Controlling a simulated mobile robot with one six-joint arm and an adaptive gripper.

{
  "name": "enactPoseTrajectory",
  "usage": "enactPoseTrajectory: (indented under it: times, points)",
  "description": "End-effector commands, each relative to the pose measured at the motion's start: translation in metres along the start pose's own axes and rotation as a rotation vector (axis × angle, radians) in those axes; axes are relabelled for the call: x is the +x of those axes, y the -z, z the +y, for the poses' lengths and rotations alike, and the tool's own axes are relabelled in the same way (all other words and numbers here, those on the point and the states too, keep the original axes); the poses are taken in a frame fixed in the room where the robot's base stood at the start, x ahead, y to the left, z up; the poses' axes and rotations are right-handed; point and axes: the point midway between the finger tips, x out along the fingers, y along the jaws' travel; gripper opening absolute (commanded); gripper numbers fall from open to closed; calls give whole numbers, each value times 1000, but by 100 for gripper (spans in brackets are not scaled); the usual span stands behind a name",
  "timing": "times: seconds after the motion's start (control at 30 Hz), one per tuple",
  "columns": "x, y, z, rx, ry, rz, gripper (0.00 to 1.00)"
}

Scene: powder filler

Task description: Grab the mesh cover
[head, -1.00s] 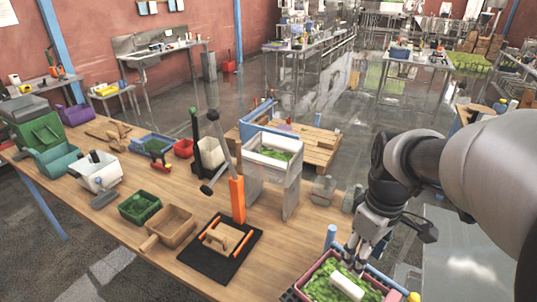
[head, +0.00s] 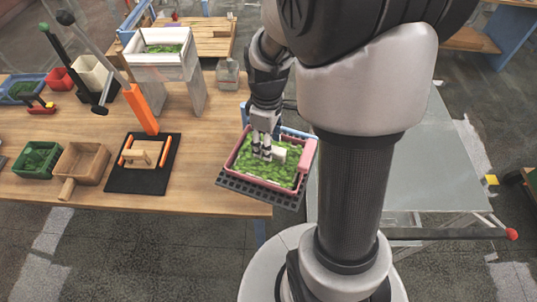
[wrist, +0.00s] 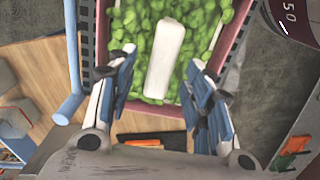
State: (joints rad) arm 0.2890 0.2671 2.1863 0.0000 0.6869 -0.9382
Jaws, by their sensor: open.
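A pink-rimmed tray (head: 238,150) full of green pieces is at the right end of the wooden table. A white bar (head: 279,154) lies across its top and shows large in the wrist view (wrist: 165,58); it looks like a handle. I cannot make out the mesh of the mesh cover itself. My gripper (head: 263,152) points down over the tray. In the wrist view my gripper (wrist: 160,62) is open, with one finger on each side of the bar's near half. I see gaps on both sides and nothing held.
A black grid (head: 258,195) shows along the tray's front edge. A black mat (head: 145,183) with a wooden block is further left.

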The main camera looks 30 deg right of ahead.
Motion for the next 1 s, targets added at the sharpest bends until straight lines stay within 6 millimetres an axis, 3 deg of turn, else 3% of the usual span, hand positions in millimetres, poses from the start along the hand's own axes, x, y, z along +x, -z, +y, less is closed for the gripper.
enactPoseTrajectory:
  times: [0.3, 0.63, 1.0]
  points:
    - [44, -8, -1, -1, 3, -2, 47]
    - [51, -7, 0, 0, 1, -1, 47]
    - [50, -7, 0, 0, 1, -1, 23]
